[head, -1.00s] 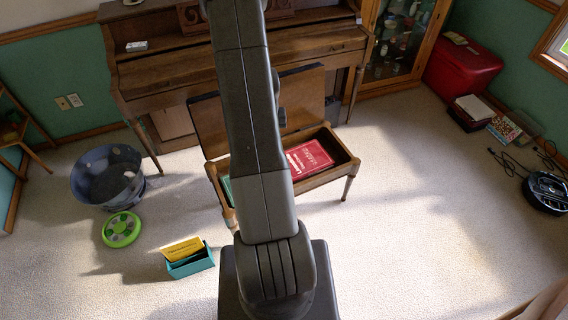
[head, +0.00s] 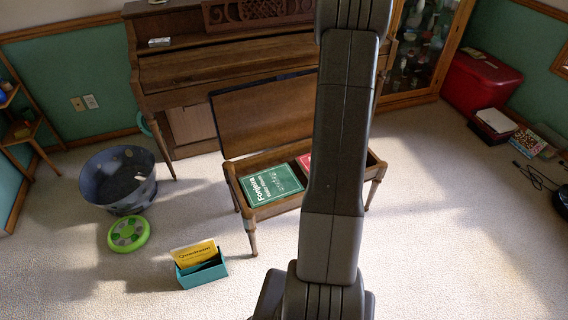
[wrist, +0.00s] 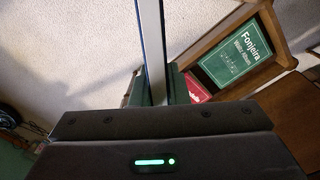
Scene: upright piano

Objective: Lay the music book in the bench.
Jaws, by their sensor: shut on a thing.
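The bench (head: 236,196) stands in front of the piano with its lid (head: 270,115) raised. A green book (head: 268,186) lies flat at the left inside it, and a red book (head: 305,163) beside it is partly hidden by my arm. In the wrist view my gripper (wrist: 153,88) is shut on a thin music book (wrist: 152,40), seen edge-on with pale pages between dark covers. Its title is not visible. The bench (wrist: 216,40), with the green book (wrist: 235,50) and part of the red book (wrist: 196,90), shows beyond to the right. The head view does not show my gripper.
A teal box (head: 203,274) with a yellow book (head: 195,254) stands on the carpet front left. A green disc (head: 128,233) and a blue-grey tub (head: 118,178) are at the left. The piano (head: 225,70) is behind the bench. Carpet at the right is open.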

